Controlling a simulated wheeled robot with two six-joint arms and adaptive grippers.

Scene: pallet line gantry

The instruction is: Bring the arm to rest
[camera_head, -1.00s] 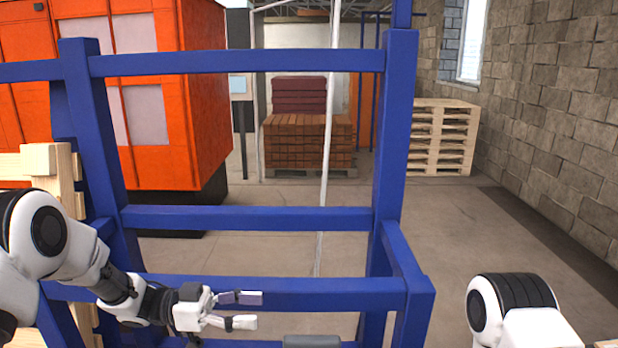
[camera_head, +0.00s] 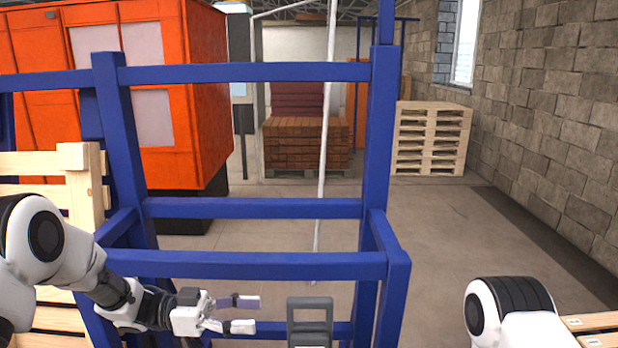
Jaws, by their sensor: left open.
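My left gripper (camera_head: 246,314) is at the lower left of the head view, its two fingers apart and pointing right, with nothing between them. It is in front of the lower bars of the blue frame (camera_head: 250,265), and I cannot tell whether it touches them. A grey handle-like part (camera_head: 310,318) stands to the right of the fingertips, apart from them. My right arm shows only as a white and black link at the lower right; its gripper is out of view.
A wooden pallet structure (camera_head: 85,190) stands close at the left. An orange cabinet (camera_head: 205,100) is behind the blue frame. Stacked pallets (camera_head: 430,140) and a brick-coloured load (camera_head: 305,145) stand farther back. Wooden boards (camera_head: 598,322) lie at the lower right. The floor (camera_head: 450,235) at right is clear.

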